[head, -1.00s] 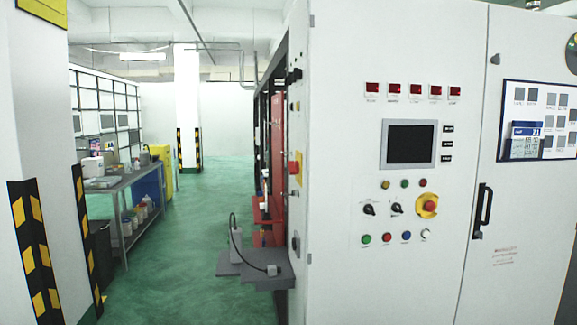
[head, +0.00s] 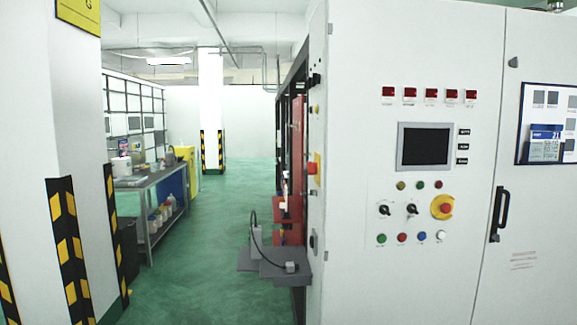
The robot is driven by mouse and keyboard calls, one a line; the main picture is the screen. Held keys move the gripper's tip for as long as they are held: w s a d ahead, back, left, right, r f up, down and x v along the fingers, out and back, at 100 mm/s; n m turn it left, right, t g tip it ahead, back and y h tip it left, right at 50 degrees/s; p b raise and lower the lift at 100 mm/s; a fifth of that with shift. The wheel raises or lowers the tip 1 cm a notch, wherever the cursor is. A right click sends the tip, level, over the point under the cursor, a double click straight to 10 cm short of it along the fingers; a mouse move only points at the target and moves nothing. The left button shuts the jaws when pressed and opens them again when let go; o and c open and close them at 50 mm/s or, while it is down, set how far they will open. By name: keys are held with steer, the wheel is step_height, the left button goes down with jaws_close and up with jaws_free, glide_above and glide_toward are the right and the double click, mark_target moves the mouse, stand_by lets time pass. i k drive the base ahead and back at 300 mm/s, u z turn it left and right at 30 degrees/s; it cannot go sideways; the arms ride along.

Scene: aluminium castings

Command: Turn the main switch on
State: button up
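A white control cabinet (head: 350,250) fills the right half of the head view. Its front carries two black rotary switches, a left one (head: 384,210) and a right one (head: 412,209); their labels are too small to read. A red emergency button on a yellow plate (head: 443,207) sits to their right. On the cabinet's narrow left side is a red switch on a yellow plate (head: 314,169), seen edge-on. I cannot tell which of these is the main switch or its setting. My gripper is not in view.
A grey shelf (head: 275,263) with a small device and cable juts from the cabinet's left side. A striped pillar (head: 75,150) stands at the left, with a workbench (head: 150,183) behind it. The green floor between them is clear.

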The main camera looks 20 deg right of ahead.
mark_target(312, 168)
steer(key=z, duration=0.95)
steer(key=k, duration=0.1)
steer(key=u, duration=2.6)
steer(key=k, duration=0.7)
steer(key=z, duration=1)
steer(key=i, duration=0.9)
steer(key=u, duration=0.05)
